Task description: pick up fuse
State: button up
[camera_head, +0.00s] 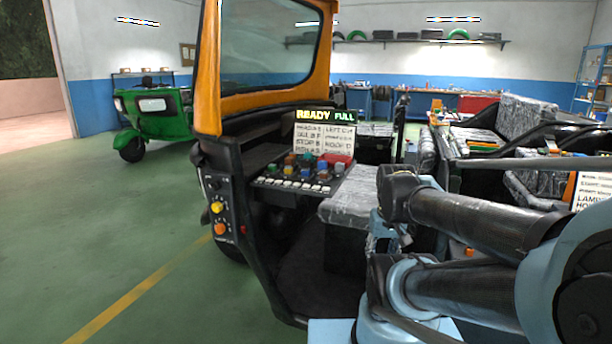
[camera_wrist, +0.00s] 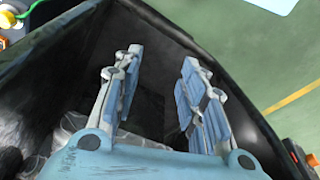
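In the head view, small coloured blocks (camera_head: 306,166), red, blue, teal and brown, sit on the dark dashboard panel (camera_head: 262,182) of the orange-framed rickshaw. They look like fuses or relays, but I cannot tell which one is the fuse. A larger red block (camera_head: 338,160) is at their right. In the wrist view, my gripper (camera_wrist: 160,60) has its two fingers well apart with nothing between them. It is over the dark cab interior (camera_wrist: 150,100), away from the coloured blocks. In the head view, my gripper is largely hidden among my arm links, below and right of the panel.
A display board (camera_head: 325,132) stands behind the blocks. The orange windshield frame (camera_head: 208,70) rises at left, and a grey wrapped seat (camera_head: 350,195) lies right of the panel. Yellow and orange knobs (camera_head: 217,208) are on the cab's side. Green floor (camera_head: 110,220) is clear at left.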

notch_tip(320, 180, up, 2)
jog(key=r, duration=0.1)
notch_tip(320, 180, up, 29)
jog(key=n+g, duration=0.2)
jog(key=n, duration=1.2)
send_over(308, 169)
notch_tip(308, 169, down, 17)
jog(key=shift+d+r, duration=0.1)
jog(key=shift+c, duration=0.2)
jog(key=c, duration=0.8)
